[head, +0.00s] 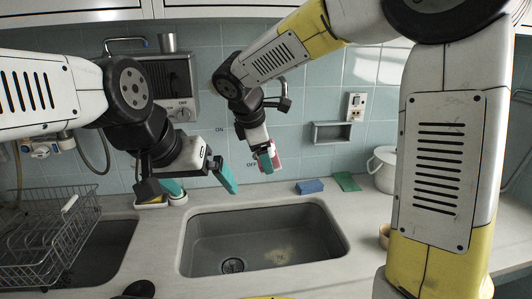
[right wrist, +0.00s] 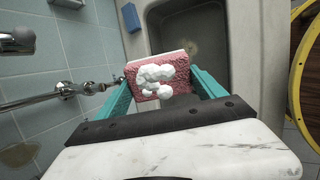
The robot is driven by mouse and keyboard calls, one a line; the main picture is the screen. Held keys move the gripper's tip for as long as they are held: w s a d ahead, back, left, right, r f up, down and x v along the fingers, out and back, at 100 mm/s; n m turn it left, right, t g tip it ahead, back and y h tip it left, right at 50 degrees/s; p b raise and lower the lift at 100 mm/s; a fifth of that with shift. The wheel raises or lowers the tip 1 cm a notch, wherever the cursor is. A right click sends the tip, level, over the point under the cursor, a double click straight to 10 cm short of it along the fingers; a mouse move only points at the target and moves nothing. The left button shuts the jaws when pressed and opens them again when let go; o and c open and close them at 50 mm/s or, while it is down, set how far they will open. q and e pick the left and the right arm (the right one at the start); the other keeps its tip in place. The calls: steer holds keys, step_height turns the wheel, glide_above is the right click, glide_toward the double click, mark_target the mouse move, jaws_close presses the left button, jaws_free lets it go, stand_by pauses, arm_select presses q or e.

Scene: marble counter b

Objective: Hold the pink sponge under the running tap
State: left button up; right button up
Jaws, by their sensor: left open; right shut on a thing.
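The pink sponge (right wrist: 145,92) sits between the teal fingers of my right gripper (right wrist: 160,84), which is shut on it. White foam (right wrist: 155,74) lies on its face. In the head view my right gripper (head: 265,160) is near the back wall above the sink's rear edge, and a bit of the sponge (head: 276,157) shows beside its fingers. A metal tap (right wrist: 62,91) comes from the tiled wall, left of the sponge and apart from it. I cannot make out a water stream. My left gripper (head: 200,187) is open and empty, above the counter left of the sink.
The grey sink (head: 205,240) is set in the pale counter. A blue sponge (head: 310,187) and green cloth (head: 346,181) lie behind it. A white pot (head: 383,170) stands at the right back. A wire dish rack (head: 45,240) stands at the left.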

steer(key=w+d+f, duration=0.1)
steer(key=w+d, duration=0.1)
steer(key=w, duration=0.4)
steer(key=w+d+f, duration=0.1)
steer(key=w+d, duration=0.2)
steer(key=w, duration=0.3)
steer(key=shift+w+d+f, duration=0.15)
steer(key=shift+w+f, duration=0.25)
stand_by(0.3)
